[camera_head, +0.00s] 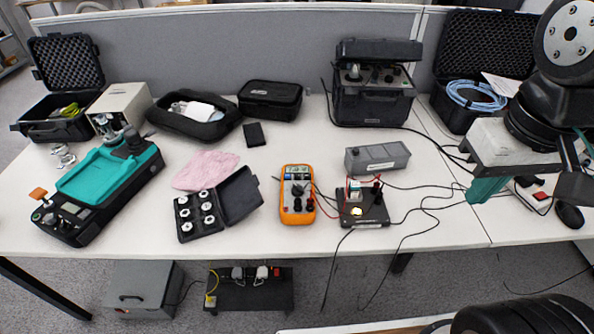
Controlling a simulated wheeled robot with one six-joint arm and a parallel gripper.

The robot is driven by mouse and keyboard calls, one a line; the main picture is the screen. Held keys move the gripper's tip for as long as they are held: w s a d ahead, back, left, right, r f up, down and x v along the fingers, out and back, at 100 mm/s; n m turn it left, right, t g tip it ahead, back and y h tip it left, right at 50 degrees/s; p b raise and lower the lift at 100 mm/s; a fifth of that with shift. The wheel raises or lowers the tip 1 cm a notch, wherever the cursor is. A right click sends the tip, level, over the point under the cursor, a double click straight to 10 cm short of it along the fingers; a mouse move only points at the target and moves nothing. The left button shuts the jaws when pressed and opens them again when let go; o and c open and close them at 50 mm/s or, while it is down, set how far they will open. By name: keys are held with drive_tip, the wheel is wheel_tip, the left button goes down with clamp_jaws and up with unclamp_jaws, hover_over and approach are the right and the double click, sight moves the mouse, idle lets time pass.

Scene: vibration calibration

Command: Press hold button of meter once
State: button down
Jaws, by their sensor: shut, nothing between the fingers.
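The meter (297,215) is an orange handheld multimeter lying face up near the front middle of the white table. Its display (298,171) is at the far end, with a dark dial below it and test leads plugged in near its front end. Its hold button is too small to make out. My gripper (484,192) is at the right, with teal fingers pointing down over the table. It is shut and empty, well apart from the meter.
A black sensor block (362,208) with cables and a grey box (378,157) lie between the meter and my gripper. An open black case (187,218) with white parts is left of the meter. Loose cables cross the table at right.

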drive_tip(key=shift+w, duration=0.1)
drive_tip(key=w+a+f+n+t, duration=0.2)
drive_tip(key=w+n, duration=0.1)
drive_tip(key=w, duration=0.6)
drive_tip(key=w+a+f+n+t, duration=0.1)
drive_tip(key=w+a+f+n, duration=0.1)
drive_tip(key=w, duration=0.6)
drive_tip(key=w+a+f+n+t, duration=0.2)
drive_tip(key=w+f+n, duration=0.1)
drive_tip(key=w, duration=0.6)
drive_tip(key=n+y, duration=0.6)
drive_tip(key=n, duration=0.3)
hover_over(287, 176)
wheel_tip(287, 176, down, 12)
drive_tip(key=shift+s+d+r+t, duration=0.15)
drive_tip(key=shift+s+d+t, duration=0.2)
drive_tip(key=shift+d, duration=0.1)
drive_tip(key=shift+f, duration=4.4)
drive_tip(key=shift+f, duration=0.1)
